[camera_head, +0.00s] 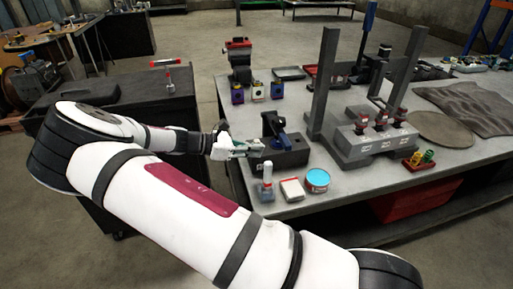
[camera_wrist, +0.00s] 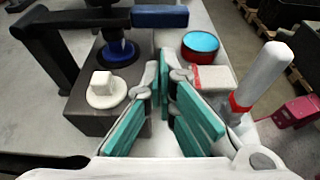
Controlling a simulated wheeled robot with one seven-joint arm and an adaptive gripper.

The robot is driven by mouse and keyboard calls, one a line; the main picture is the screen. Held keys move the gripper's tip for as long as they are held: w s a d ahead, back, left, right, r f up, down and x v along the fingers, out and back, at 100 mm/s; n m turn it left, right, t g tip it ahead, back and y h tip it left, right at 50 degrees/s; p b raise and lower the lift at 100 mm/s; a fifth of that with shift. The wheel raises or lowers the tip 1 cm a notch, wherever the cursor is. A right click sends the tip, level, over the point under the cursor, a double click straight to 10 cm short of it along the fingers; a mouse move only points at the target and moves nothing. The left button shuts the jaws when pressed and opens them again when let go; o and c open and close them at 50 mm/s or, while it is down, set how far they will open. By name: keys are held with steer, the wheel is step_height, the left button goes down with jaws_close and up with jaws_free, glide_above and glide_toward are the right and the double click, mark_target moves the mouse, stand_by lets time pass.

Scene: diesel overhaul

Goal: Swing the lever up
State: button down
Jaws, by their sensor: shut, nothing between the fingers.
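The lever (camera_wrist: 92,18) in the wrist view is a black bent arm with a blue grip (camera_wrist: 160,16), mounted on a dark block (camera_wrist: 82,118). In the head view the dark block (camera_head: 290,158) sits near the table's left edge, with the black and blue lever parts (camera_head: 270,124) above it. My gripper (camera_wrist: 165,75) has green-padded fingers that are shut and empty. It is beside the block, with its tips below the blue grip in the wrist picture and a visible gap between. In the head view my gripper (camera_head: 245,150) is at the block's left side.
A blue-topped tin (camera_head: 317,179), a white box (camera_head: 292,189) and a white bottle-like item (camera_head: 267,180) stand in front. A grey fixture with uprights (camera_head: 365,140) stands right.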

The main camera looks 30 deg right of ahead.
mark_target(279, 130)
steer(key=p+x, duration=0.1)
steer(key=x, duration=0.6)
steer(key=shift+r, duration=0.1)
